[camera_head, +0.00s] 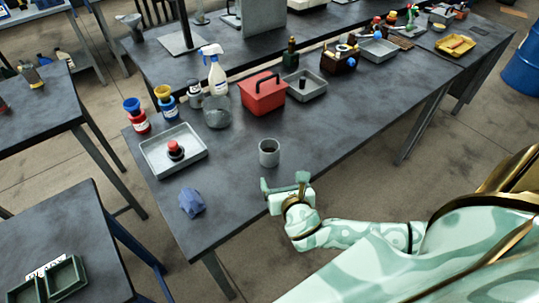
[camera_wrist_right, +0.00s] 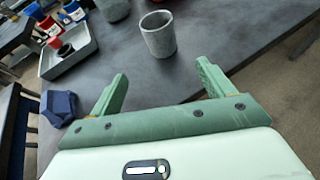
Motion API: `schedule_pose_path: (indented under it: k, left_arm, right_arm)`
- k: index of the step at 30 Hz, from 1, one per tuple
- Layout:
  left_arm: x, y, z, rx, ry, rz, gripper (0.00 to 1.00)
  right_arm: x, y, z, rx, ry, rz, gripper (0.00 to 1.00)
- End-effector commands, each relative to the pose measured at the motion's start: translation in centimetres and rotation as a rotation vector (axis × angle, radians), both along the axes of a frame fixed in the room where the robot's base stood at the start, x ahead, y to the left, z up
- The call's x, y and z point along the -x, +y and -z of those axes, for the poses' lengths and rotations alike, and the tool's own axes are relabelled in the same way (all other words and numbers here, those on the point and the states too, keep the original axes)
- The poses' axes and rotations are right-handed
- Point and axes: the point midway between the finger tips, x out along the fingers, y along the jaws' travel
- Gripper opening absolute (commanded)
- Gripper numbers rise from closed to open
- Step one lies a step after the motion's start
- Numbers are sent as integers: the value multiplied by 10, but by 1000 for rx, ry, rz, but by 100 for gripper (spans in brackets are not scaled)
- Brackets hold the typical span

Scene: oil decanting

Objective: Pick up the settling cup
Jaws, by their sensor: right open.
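The settling cup looks to be the grey open-topped cup (camera_head: 269,153) standing upright near the front edge of the dark table. A larger grey vessel (camera_head: 216,112) stands behind it to the left. My right gripper (camera_head: 284,182) is open and empty, just in front of the cup and apart from it. In the right wrist view the cup (camera_wrist_right: 158,34) stands beyond the two green fingers (camera_wrist_right: 162,88), roughly midway between them. My left gripper is not in view.
A grey tray (camera_head: 160,165) holding a dark item with a red top stands left of the cup. A crumpled blue cloth (camera_head: 192,202) lies at the front left. A red toolbox (camera_head: 263,96) and a spray bottle (camera_head: 216,76) stand behind. The table right of the cup is clear.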

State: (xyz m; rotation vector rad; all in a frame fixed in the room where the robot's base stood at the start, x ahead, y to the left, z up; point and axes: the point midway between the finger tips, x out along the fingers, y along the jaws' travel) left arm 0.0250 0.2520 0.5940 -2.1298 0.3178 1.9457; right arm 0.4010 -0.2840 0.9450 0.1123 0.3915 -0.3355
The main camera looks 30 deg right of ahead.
Motion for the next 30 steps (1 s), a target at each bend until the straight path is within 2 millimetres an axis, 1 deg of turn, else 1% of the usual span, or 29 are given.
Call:
schedule_pose_path:
  k: [1,3,5,9,13,15,20,26,27,30]
  left_arm:
    - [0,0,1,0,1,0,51]
    - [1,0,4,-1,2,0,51]
    - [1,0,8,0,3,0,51]
    - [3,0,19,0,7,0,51]
    - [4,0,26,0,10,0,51]
    - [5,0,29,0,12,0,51]
    - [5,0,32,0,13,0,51]
    - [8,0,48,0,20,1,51]
    - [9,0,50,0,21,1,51]
    - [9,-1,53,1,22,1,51]
  right_arm:
    - [-6,-3,1,38,0,-19,81]
    - [-15,-6,6,56,2,-28,81]
    - [-26,-10,12,54,3,-26,81]
    - [-58,-21,27,51,4,-25,81]
    - [-82,-29,38,48,4,-24,81]
    - [-90,-31,42,46,4,-24,81]
    - [-100,-35,45,45,5,-24,81]
    - [-124,-46,66,46,5,-23,81]
    - [-130,-48,67,45,5,-24,81]
    - [-138,-51,70,45,6,-23,81]
